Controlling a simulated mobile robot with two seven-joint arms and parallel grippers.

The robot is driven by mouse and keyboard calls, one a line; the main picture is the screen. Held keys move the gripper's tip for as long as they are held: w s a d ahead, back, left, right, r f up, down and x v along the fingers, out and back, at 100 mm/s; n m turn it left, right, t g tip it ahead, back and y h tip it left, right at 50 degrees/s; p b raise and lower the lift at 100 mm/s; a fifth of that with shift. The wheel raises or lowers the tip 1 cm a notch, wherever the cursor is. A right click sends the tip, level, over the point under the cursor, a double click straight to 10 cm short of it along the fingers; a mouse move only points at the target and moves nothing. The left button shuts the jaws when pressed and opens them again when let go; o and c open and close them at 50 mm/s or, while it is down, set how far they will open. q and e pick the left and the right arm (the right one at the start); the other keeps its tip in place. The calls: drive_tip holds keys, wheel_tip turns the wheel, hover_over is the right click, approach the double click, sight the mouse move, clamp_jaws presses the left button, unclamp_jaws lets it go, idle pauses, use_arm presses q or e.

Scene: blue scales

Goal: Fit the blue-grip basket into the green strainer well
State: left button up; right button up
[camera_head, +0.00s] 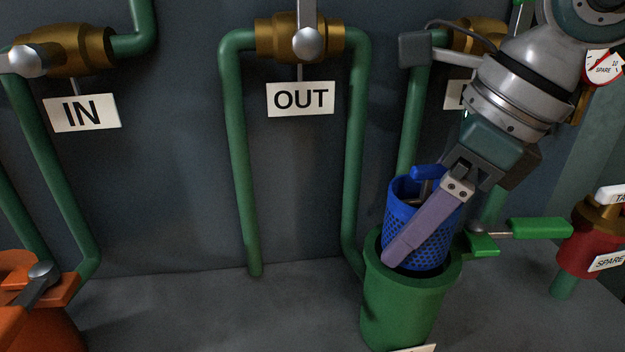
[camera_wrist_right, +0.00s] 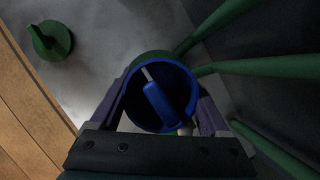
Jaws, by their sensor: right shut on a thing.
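The blue perforated basket (camera_head: 402,222) is upright, with its lower end at the mouth of the green strainer well (camera_head: 400,312); how deep it sits is unclear. Its blue grip (camera_head: 428,172) shows at the top. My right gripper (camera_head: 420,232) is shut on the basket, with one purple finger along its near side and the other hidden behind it. In the right wrist view the basket (camera_wrist_right: 188,82) sits between both fingers, its blue grip (camera_wrist_right: 162,104) across the opening, and a green edge of the well (camera_wrist_right: 150,57) shows behind it. My left gripper is out of view.
A green handle (camera_head: 540,228) and a red fitting (camera_head: 592,245) stand right of the well. Green pipes (camera_head: 355,150) run up the wall behind. An orange housing (camera_head: 40,300) is at far left. A green knobbed disc (camera_wrist_right: 50,40) lies on the floor. Floor left of the well is clear.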

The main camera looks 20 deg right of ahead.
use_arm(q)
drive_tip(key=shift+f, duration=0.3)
use_arm(e)
drive_tip(key=shift+f, duration=0.3)
drive_tip(key=o, duration=1)
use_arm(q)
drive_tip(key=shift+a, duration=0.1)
use_arm(e)
drive_tip(key=o, duration=0.3)
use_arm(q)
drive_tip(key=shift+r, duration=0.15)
use_arm(e)
drive_tip(key=v, duration=1)
drive_tip(key=shift+w, duration=0.1)
